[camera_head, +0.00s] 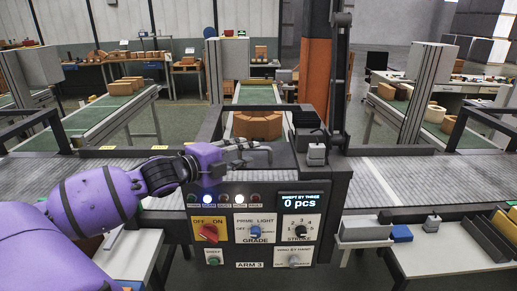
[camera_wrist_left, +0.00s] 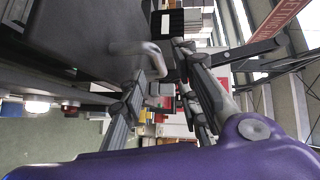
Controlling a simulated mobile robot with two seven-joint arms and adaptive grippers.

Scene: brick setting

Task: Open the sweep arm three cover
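The sweep arm three station carries a control panel (camera_head: 262,222) labelled ARM 3, with a display reading 0 pcs. Above the panel is a dark grey cover (camera_head: 290,160) with a light grey bent handle (camera_head: 262,150). The handle also shows in the left wrist view (camera_wrist_left: 148,54), beside a dark flat surface. My left gripper (camera_head: 238,154) is at the handle, above the panel. In the left wrist view its fingers (camera_wrist_left: 165,90) are apart, with the handle's end close to the gap. Contact is unclear. The cover looks down, though my gripper hides part of it. My right gripper is not in view.
A curved orange brick (camera_head: 258,125) lies behind the cover. A dark post (camera_head: 340,80) rises at the right. A conveyor (camera_head: 410,180) runs to both sides. A side table (camera_head: 450,255) with trays stands front right.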

